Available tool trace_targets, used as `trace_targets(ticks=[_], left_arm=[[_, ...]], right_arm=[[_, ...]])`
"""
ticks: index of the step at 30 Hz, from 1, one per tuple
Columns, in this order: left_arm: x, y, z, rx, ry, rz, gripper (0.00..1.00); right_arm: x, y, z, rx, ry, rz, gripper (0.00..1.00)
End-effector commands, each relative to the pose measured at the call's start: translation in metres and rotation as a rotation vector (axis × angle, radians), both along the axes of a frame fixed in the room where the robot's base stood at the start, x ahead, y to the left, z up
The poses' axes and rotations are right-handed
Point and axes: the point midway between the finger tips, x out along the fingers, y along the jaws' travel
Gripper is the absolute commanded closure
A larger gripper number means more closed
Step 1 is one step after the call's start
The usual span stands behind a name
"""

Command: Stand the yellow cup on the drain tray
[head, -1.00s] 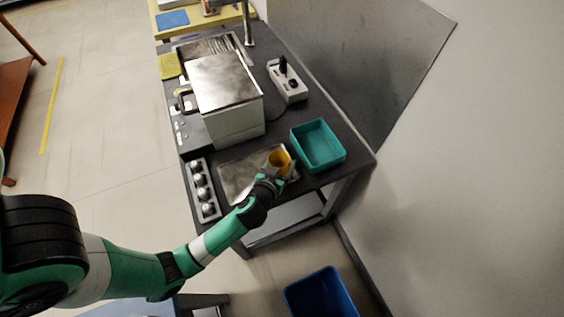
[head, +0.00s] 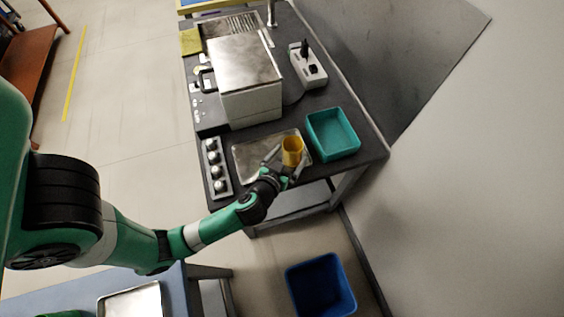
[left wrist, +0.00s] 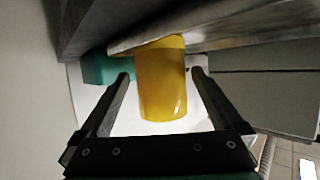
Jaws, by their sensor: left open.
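The yellow cup (head: 292,151) stands upright at the right side of a flat metal tray (head: 250,162) on the dark table. My left gripper (head: 287,161) is open at the cup, with one finger on each side of it. In the left wrist view the cup (left wrist: 161,95) is between the open fingers (left wrist: 162,75), with a gap visible on both sides. A grooved metal tray (head: 238,27), which looks like the drain tray, lies at the far end of the table behind the box machine. My right gripper is not in view.
A teal bin (head: 335,150) stands right of the cup. A rack of several metal balls (head: 226,188) is at the left edge. The box machine (head: 245,65) stands between the cup and the grooved tray, with a socket block (head: 308,75) to its right and a yellow sponge (head: 190,42) beyond.

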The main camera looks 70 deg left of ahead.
Motion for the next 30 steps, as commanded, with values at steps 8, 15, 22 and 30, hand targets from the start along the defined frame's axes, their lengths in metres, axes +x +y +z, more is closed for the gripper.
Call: trace_targets(ticks=[8,15,22,30], left_arm=[[-0.038,-0.036,0.031,0.001,0.005,-0.001,0.00],[-0.045,-0.042,0.029,0.002,-0.001,0.000,0.00],[-0.045,-0.042,0.026,0.001,-0.003,0.000,0.00],[-0.045,-0.042,0.027,0.001,-0.003,0.000,0.00]], right_arm=[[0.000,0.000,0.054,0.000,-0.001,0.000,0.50],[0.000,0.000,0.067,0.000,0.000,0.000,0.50],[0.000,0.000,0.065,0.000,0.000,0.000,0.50],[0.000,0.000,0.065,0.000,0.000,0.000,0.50]])
